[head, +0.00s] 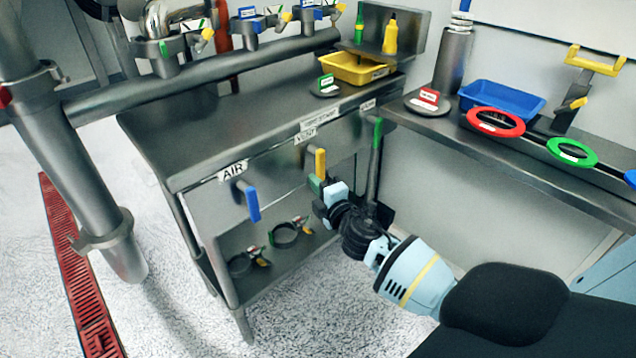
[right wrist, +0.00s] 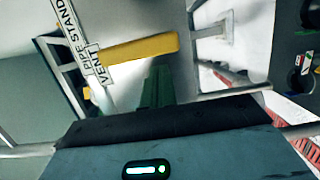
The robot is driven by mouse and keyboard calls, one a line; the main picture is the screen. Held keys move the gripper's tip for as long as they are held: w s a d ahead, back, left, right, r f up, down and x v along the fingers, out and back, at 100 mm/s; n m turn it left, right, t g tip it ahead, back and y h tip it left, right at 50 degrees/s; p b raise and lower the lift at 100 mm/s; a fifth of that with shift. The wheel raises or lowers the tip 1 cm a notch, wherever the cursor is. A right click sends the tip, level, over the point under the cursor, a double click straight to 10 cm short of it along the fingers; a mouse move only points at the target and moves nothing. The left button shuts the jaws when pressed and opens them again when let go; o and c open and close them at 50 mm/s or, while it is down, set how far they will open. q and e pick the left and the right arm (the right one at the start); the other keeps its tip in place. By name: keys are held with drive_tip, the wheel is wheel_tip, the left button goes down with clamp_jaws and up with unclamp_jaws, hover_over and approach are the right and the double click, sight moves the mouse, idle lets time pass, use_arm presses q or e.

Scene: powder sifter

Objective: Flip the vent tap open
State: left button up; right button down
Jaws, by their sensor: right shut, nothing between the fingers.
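The vent tap is a yellow lever (head: 320,163) under the front edge of the steel bench, near the VENT label (head: 305,135). It hangs downward in the head view. In the right wrist view the yellow lever (right wrist: 138,50) runs sideways across the picture, beside the VENT label (right wrist: 97,65). My right gripper (head: 317,186) is shut and empty, its green fingertips close to the lower end of the lever. The green fingers also show in the right wrist view (right wrist: 158,85). I cannot tell whether they touch the lever. My left gripper is not in view.
A blue lever (head: 251,202) hangs under the AIR label (head: 233,170) to the left. A green lever (head: 377,135) hangs to the right. Clamps (head: 285,235) lie on the lower shelf (head: 262,272). A yellow bin (head: 352,70) stands on the bench.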

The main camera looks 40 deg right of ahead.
drive_tip(key=shift+d, duration=0.35)
drive_tip(key=shift+d+f+n+b, duration=0.15)
drive_tip(key=shift+n+b, duration=0.25)
drive_tip(key=shift+b, duration=0.05)
